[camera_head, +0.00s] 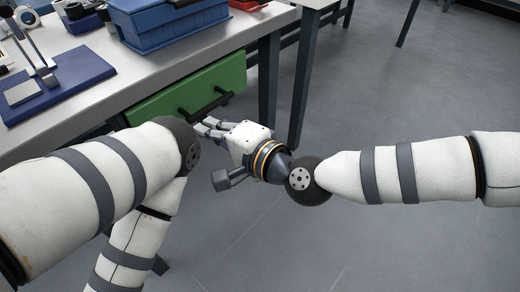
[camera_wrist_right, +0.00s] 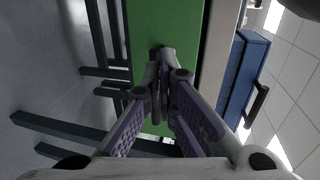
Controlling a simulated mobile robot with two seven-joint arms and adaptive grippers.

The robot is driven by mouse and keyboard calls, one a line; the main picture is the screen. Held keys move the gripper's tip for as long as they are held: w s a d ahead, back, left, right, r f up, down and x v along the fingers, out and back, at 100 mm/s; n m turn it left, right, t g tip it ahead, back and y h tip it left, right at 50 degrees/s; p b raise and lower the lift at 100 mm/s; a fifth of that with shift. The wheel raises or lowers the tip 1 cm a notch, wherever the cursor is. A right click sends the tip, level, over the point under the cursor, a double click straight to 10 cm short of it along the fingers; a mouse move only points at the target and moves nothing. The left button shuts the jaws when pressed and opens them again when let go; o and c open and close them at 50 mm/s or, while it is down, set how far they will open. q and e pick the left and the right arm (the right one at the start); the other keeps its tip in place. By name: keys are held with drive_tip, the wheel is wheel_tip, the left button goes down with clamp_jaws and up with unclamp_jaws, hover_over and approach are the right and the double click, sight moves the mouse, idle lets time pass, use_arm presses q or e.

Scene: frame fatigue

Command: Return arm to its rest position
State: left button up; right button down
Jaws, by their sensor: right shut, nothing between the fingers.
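My right arm comes in from the right in the head view, and its white gripper (camera_head: 208,128) points left, near the front of the green drawer (camera_head: 160,103). In the right wrist view the fingers (camera_wrist_right: 163,95) are together, with nothing between them. The drawer's green front (camera_wrist_right: 185,25) fills the middle behind the fingertips. Its dark handle (camera_head: 208,104) lies just above the fingers in the head view; I cannot tell whether they touch it. My left arm comes in from the left and bends down at the elbow. Its gripper is out of view.
The grey workbench (camera_head: 95,65) carries a blue toolbox (camera_head: 170,25) near its front edge and a blue plate with a metal fixture (camera_head: 55,85) at the left. A dark bench leg (camera_head: 269,80) stands just behind my right gripper. The grey floor (camera_head: 400,100) at the right is clear.

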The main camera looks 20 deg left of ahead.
drive_tip(key=v, duration=1)
drive_tip(key=s+d+f+n+g+h+p, duration=0.1)
drive_tip(key=s+d+f+g+h+p, duration=0.15)
drive_tip(key=s+d+f, duration=0.4)
drive_tip(key=s+d+f+g+h+p, duration=0.2)
drive_tip(key=s+d+f+h+p, duration=0.15)
drive_tip(key=s+f, duration=0.5)
use_arm(q)
drive_tip(key=w+r+t+p, duration=0.3)
drive_tip(key=w+r+p, duration=0.3)
drive_tip(key=w+r, duration=0.4)
wheel_tip(320, 180, up, 3)
drive_tip(key=shift+w+f+t, duration=0.1)
drive_tip(key=shift+w+t, duration=0.05)
drive_tip(key=shift+t, duration=0.25)
use_arm(e)
drive_tip(key=s+d+r+n+g+h, duration=0.1)
drive_tip(key=s+d+h, duration=0.3)
drive_tip(key=s+d, duration=0.5)
drive_tip(key=s+d+r+n+g+h, duration=0.1)
drive_tip(key=s+d+h, duration=0.3)
drive_tip(key=s+d, duration=0.5)
drive_tip(key=d+r+g, duration=0.1)
drive_tip(key=d, duration=0.7)
drive_tip(key=shift+s+d+n, duration=0.25)
drive_tip(key=shift+d+n, duration=0.05)
drive_tip(key=shift+d, duration=0.1)
